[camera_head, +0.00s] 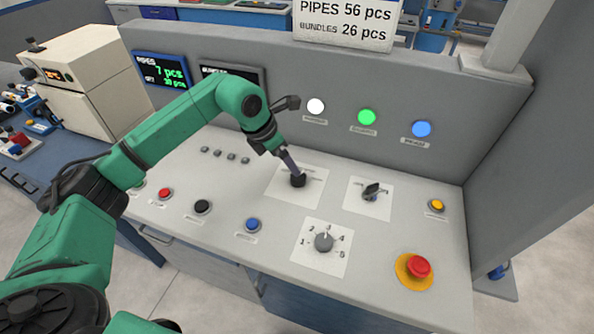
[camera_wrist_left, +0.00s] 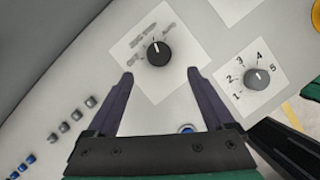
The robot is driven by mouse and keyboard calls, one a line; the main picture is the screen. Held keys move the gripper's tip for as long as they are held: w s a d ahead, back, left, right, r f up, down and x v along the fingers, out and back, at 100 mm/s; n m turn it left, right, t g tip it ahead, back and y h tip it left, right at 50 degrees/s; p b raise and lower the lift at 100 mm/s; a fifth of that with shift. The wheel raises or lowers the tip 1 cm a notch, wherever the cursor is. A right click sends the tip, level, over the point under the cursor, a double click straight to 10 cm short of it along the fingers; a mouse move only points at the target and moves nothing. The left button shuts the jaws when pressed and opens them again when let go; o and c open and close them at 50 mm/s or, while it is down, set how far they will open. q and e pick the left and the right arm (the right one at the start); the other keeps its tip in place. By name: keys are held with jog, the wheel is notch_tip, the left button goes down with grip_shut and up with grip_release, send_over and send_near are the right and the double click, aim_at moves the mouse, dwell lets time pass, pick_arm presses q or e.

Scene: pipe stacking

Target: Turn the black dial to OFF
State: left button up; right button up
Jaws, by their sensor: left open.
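The black dial (camera_head: 298,181) sits on a white square plate in the middle of the sloped console. In the left wrist view the black dial (camera_wrist_left: 158,54) shows just past the fingertips, roughly centred between them, with a pale pointer mark on its top. The labels around it are too small to read for certain. My left gripper (camera_head: 290,164) comes down over the dial from behind in the head view. In the left wrist view the left gripper (camera_wrist_left: 160,77) is open and empty, its two fingers apart. My right gripper is not in view.
A black selector switch (camera_head: 371,191) stands right of the dial. A grey numbered knob (camera_head: 323,241), a blue button (camera_head: 252,225) and a red emergency stop (camera_head: 418,267) sit nearer the front edge. Several small grey buttons lie to the left. A wall with lamps rises behind.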

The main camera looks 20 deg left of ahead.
aim_at(298, 179)
pick_arm(q)
jog(key=p+x, duration=0.1)
jog(key=x, duration=0.7)
jog(key=shift+w+f+p, duration=0.1)
jog(key=shift+w+p, duration=0.2)
jog(key=shift+p, duration=0.05)
jog(key=shift+d+f, duration=0.1)
jog(key=shift+f, duration=0.35)
jog(key=shift+w, duration=0.1)
jog(key=c, duration=1.4)
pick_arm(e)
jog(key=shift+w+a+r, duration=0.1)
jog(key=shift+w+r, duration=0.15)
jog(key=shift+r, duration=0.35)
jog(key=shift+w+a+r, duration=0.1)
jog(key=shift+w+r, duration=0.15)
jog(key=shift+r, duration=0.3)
